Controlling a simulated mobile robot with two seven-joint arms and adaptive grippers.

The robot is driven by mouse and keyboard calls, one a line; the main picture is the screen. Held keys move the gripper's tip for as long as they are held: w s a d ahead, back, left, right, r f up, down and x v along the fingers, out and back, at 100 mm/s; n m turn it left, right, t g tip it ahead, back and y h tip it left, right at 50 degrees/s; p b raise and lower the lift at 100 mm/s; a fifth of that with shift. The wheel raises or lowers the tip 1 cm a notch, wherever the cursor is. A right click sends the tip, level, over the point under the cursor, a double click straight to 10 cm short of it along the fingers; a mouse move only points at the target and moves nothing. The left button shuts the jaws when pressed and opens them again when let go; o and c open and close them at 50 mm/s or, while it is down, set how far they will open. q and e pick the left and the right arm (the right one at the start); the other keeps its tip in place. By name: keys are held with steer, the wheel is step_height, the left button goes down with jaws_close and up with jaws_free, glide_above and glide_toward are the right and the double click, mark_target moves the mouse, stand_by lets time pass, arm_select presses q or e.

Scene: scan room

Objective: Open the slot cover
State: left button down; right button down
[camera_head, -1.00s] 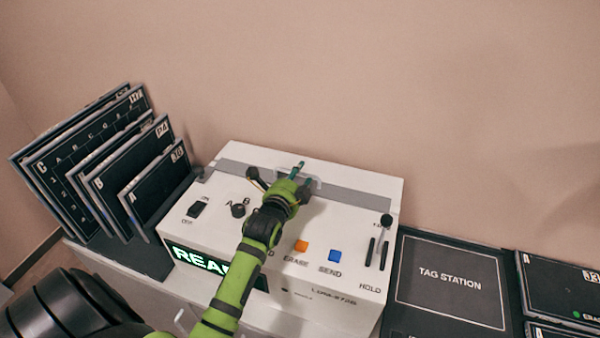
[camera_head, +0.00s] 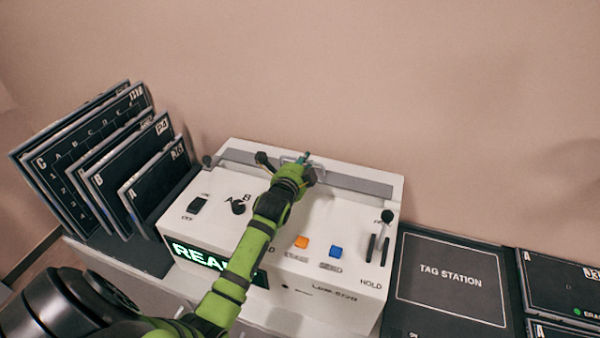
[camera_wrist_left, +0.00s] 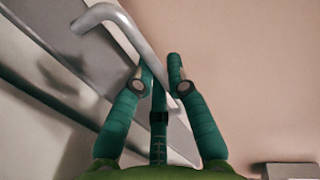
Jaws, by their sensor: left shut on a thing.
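The slot cover (camera_head: 356,184) is a long grey strip along the back of the white machine's top. It looks raised and tilted, though how far is hard to tell. Its pale bar handle (camera_head: 317,170) is partly hidden by my gripper. My left gripper (camera_head: 304,160) is shut on the handle at the middle of the cover. In the left wrist view, the bent grey handle (camera_wrist_left: 126,31) runs down between the teal fingertips (camera_wrist_left: 161,76). My right gripper is not in view.
The white machine (camera_head: 230,270) has a dial (camera_head: 238,207), orange button (camera_head: 302,242), blue button (camera_head: 336,251) and lever (camera_head: 386,217). Upright dark panels (camera_head: 75,165) stand at left. The tag station (camera_head: 450,280) lies at right. The wall is close behind.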

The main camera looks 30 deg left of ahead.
arm_select(q)
steer(key=x, duration=0.3)
steer(key=shift+r+b, duration=0.15)
steer(key=shift+b, duration=0.15)
steer(key=shift+w, duration=0.2)
steer(key=shift+s+r, duration=0.1)
steer(key=shift+r, duration=0.05)
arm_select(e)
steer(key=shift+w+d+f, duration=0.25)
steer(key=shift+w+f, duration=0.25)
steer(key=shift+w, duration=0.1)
arm_select(q)
steer(key=c, duration=1.2)
jaws_free()
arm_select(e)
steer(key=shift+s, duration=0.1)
